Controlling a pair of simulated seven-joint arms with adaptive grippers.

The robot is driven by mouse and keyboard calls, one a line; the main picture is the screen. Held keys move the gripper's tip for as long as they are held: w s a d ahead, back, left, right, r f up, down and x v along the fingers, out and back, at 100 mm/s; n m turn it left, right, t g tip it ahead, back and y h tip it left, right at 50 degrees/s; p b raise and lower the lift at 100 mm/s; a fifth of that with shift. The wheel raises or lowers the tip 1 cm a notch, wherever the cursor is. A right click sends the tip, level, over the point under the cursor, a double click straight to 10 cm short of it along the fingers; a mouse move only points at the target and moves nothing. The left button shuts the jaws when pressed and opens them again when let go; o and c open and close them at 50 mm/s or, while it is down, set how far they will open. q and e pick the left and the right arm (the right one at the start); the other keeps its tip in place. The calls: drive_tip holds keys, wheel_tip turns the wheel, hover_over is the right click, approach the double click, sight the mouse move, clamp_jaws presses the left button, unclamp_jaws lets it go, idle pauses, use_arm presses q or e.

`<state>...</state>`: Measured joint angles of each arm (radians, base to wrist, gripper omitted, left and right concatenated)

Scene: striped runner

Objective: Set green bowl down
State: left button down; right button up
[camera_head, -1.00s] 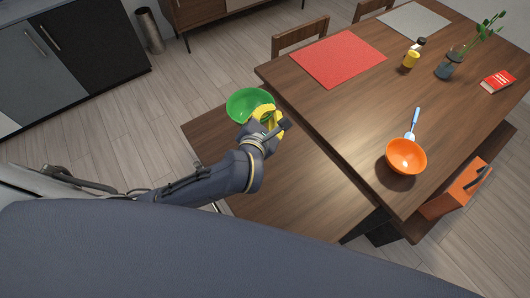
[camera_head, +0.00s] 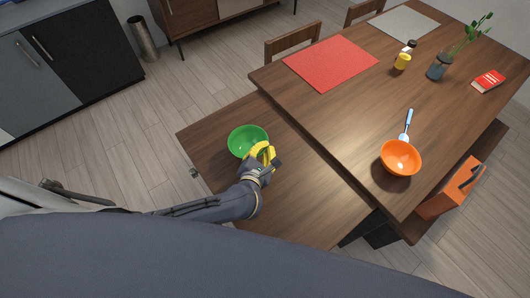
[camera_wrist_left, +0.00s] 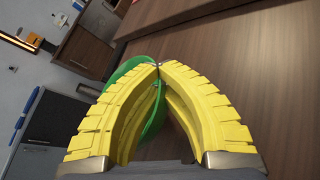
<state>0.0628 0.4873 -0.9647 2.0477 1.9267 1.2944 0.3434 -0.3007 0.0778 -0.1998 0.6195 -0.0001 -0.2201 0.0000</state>
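The green bowl (camera_head: 247,140) is upright over the left part of the lower wooden bench (camera_head: 300,205), at or just above its surface; I cannot tell if it touches. My left gripper (camera_head: 264,153) has yellow fingers at the bowl's right rim. In the left wrist view, the fingertips (camera_wrist_left: 158,66) come together with the green bowl's wall (camera_wrist_left: 152,110) between and behind them, so the gripper looks shut on the rim. The fingers hide part of the bowl. My right gripper is not in view.
The bench's front part is clear.

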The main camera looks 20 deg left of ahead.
use_arm(q)
drive_tip(key=shift+f, duration=1.45)
drive_tip(key=c, duration=1.6)
unclamp_jaws()
drive_tip(key=v, duration=1.2)
